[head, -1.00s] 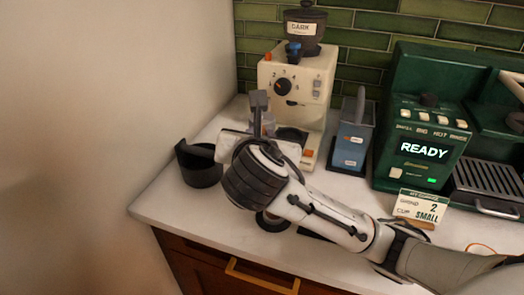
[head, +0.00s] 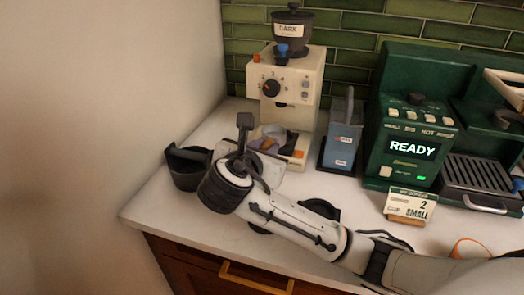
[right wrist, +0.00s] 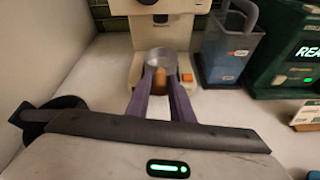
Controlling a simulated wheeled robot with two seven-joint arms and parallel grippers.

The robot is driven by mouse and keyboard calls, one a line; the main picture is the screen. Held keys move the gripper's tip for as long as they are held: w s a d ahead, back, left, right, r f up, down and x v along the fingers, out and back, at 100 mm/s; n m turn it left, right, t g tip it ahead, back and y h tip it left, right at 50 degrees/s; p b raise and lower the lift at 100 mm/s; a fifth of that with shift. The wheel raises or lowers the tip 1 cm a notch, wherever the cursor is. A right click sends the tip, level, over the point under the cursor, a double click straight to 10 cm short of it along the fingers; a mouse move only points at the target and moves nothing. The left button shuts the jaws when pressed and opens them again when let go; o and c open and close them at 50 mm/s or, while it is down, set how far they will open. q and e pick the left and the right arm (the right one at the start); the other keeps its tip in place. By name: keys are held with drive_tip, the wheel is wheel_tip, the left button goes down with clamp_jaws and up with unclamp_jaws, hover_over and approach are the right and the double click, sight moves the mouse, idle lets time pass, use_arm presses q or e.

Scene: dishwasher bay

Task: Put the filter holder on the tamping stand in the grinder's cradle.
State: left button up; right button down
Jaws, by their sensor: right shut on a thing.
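My right gripper (head: 267,144) reaches toward the cream grinder (head: 287,82). In the right wrist view its purple fingers (right wrist: 161,84) are shut on the filter holder (right wrist: 166,56), a round metal basket with a brown handle between the fingers. The basket also shows in the head view (head: 274,132), just in front of the grinder's lower body, below the spout. I cannot tell whether it touches the cradle, which is not clearly visible. A dark round piece (head: 320,207), partly behind my right arm, may be the tamping stand. My left gripper is not in view.
A black tub with a bar (head: 188,175) stands left of my right wrist. A blue-grey container (head: 341,146) stands right of the grinder. The green machine (head: 405,150) reads READY, with an order card (head: 410,205) in front. The wall closes off the left side.

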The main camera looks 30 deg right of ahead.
sight(274, 134)
drive_tip(key=w+d, duration=0.4)
drive_tip(key=d, duration=0.1)
drive_tip(key=shift+w, duration=0.15)
drive_tip(key=shift+w+d+f, duration=0.1)
drive_tip(key=shift+d+f, duration=0.05)
drive_tip(key=shift+f, duration=1.2)
drive_tip(key=shift+f, duration=0.35)
idle(0.6)
drive_tip(key=c, duration=1.5)
unclamp_jaws()
drive_tip(key=shift+a, duration=0.2)
drive_tip(key=shift+f, duration=0.15)
drive_tip(key=shift+a, duration=0.1)
